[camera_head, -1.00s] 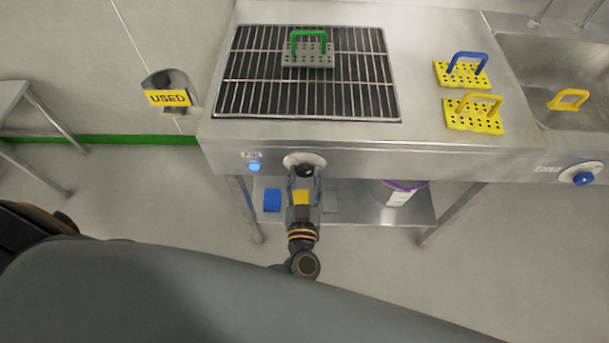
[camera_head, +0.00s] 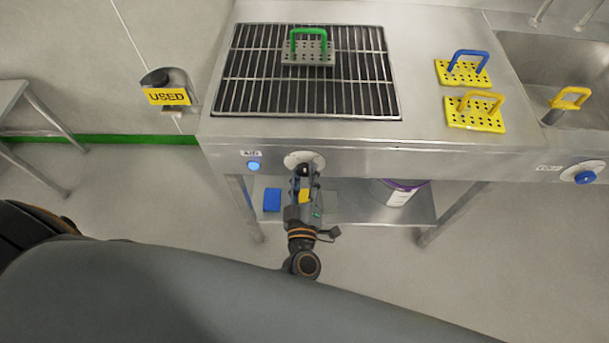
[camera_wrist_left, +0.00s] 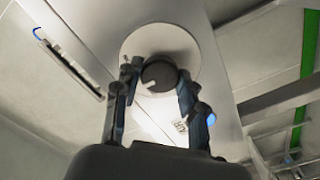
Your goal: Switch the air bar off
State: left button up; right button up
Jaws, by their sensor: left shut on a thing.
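The air bar's dark knob (camera_wrist_left: 160,75) sits on a round pale dial plate (camera_head: 304,160) on the front panel of the steel bench. My left gripper (camera_head: 304,174) is at the dial, and its fingers are shut on the knob; the left wrist view shows a finger on each side of it (camera_wrist_left: 157,84). A pale pointer mark shows on the knob there. The blue lamp (camera_head: 254,166) left of the dial, under a small label (camera_head: 251,153), is lit. My right gripper is not in view.
A grille (camera_head: 240,75) on the bench carries a perforated plate with a green handle (camera_head: 308,50). Yellow plates (camera_head: 475,122) stand at the right, by a sink (camera_head: 545,60). A blue knob (camera_head: 585,177) is on the right front. A "USED" sign (camera_head: 167,97) hangs at the left.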

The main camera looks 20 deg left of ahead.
pick_arm(q)
jog(key=n+b, duration=0.1)
jog(key=n, duration=0.3)
jog(key=shift+f+n, duration=0.1)
jog(key=shift+n, duration=0.2)
jog(key=n+b, duration=0.2)
jog(key=n, duration=0.2)
jog(key=shift+n, duration=0.3)
jog(key=o, duration=1.2)
jog(key=shift+c, duration=0.2)
jog(key=v, duration=1.2)
